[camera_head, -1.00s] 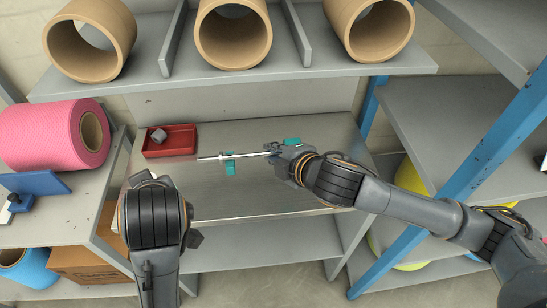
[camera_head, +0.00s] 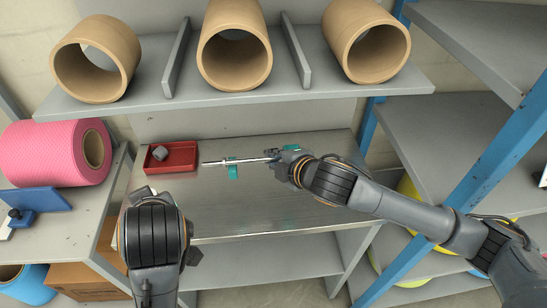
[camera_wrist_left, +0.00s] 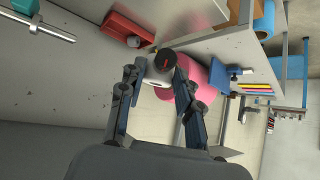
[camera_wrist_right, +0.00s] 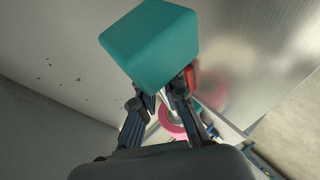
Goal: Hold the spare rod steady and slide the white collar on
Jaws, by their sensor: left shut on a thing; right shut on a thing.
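The silver rod (camera_head: 218,162) reaches left from my right gripper (camera_head: 276,158) in the head view, held across the table. My right gripper is shut on it near its right end. My left gripper (camera_head: 140,195) is at the left front of the table, apart from the rod. In the left wrist view, its fingertips are shut around the white collar (camera_wrist_left: 152,81); a dark round face (camera_wrist_left: 163,60) shows there. The rod (camera_wrist_left: 30,24) is upper left.
A red tray (camera_head: 150,166) with a grey piece (camera_head: 159,153) stands at the table's back left. A shelf (camera_head: 140,104) with cardboard tubes hangs above. A pink roll (camera_head: 50,155) lies at left. A blue rack post (camera_head: 480,180) stands at right. The table's front (camera_head: 270,215) is clear.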

